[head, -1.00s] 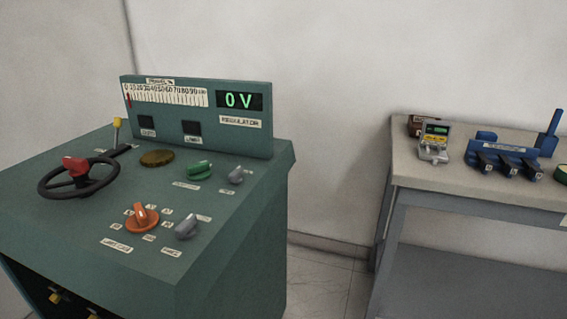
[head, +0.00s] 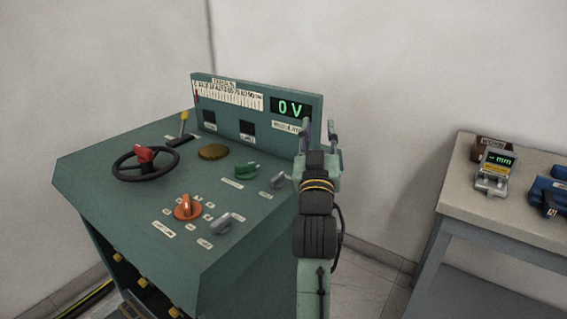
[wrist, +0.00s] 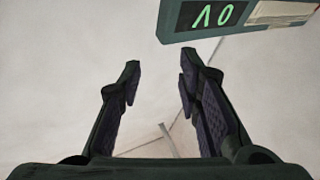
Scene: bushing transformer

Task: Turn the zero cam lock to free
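The teal regulator desk (head: 130,190) carries several controls. A grey knob (head: 281,179) sits at its right edge beside a green knob (head: 247,169); a second grey knob (head: 222,222) sits at the front beside an orange selector knob (head: 188,206). The small labels are unreadable, so I cannot tell which is the zero cam lock. My gripper (head: 319,125) is raised at the desk's right end, in front of the display panel's right edge. It is open and empty, as the wrist view (wrist: 160,65) also shows, and touches no knob.
A handwheel (head: 145,172) with a red centre, a yellow-tipped lever (head: 184,122) and a brass disc (head: 213,152) are farther left on the desk. The display (head: 290,107) reads 0 V. A workbench (head: 455,195) with a meter (head: 494,172) and blue devices stands right, across a floor gap.

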